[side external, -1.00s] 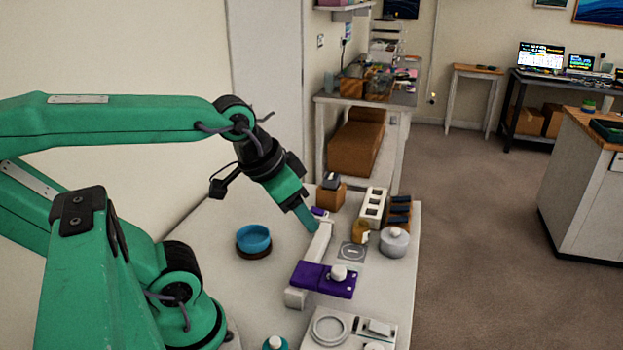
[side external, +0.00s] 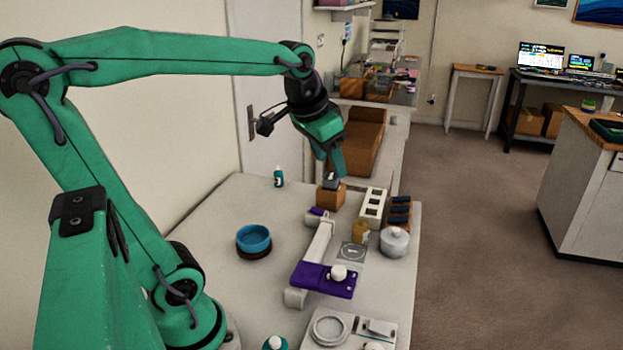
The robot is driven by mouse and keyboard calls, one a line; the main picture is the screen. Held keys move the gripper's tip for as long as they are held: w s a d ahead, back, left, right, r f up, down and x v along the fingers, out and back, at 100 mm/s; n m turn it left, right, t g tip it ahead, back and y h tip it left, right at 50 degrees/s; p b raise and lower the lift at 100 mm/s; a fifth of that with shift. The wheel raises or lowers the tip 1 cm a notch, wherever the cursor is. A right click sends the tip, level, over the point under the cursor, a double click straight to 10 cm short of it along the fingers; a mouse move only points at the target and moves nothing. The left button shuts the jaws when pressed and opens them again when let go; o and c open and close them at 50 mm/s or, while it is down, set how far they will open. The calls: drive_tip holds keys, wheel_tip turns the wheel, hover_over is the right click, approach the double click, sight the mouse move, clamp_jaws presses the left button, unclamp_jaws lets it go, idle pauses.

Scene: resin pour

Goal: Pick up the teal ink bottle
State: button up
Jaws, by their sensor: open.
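A small teal bottle with a pale label and dark cap (side external: 279,177) stands upright at the back left edge of the table. A second teal item with a white top (side external: 275,343) is partly cut off at the bottom edge; I cannot tell which of the two is the ink bottle. My gripper (side external: 337,170) is open and points down at the back of the table, in front of or above a wooden block with a dark top (side external: 330,194). It is to the right of the back bottle and apart from both teal items. The gap between its fingers is hard to see.
A blue bowl on a dark base (side external: 254,241) stands at the left. A purple-topped stand (side external: 323,279) fills the middle. A white slotted rack (side external: 373,207), an amber jar (side external: 360,231) and a lidded white pot (side external: 394,242) stand at the right. The table's left side is mostly clear.

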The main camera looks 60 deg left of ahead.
drive_tip(key=w+a+g, duration=0.1)
drive_tip(key=w+a, duration=0.8)
drive_tip(key=a, duration=0.2)
drive_tip(key=n+g, duration=0.2)
drive_tip(key=g, duration=0.1)
hover_over(278, 170)
drive_tip(key=shift+h, duration=0.4)
drive_tip(key=f, duration=2)
drive_tip(key=shift+w+a+f, duration=0.25)
drive_tip(key=shift+a+f, duration=0.05)
drive_tip(key=shift+f, duration=0.05)
drive_tip(key=shift+s+a+f, duration=0.1)
drive_tip(key=shift+f, duration=1.3)
drive_tip(key=shift+f, duration=0.1)
drive_tip(key=shift+f, duration=2.5)
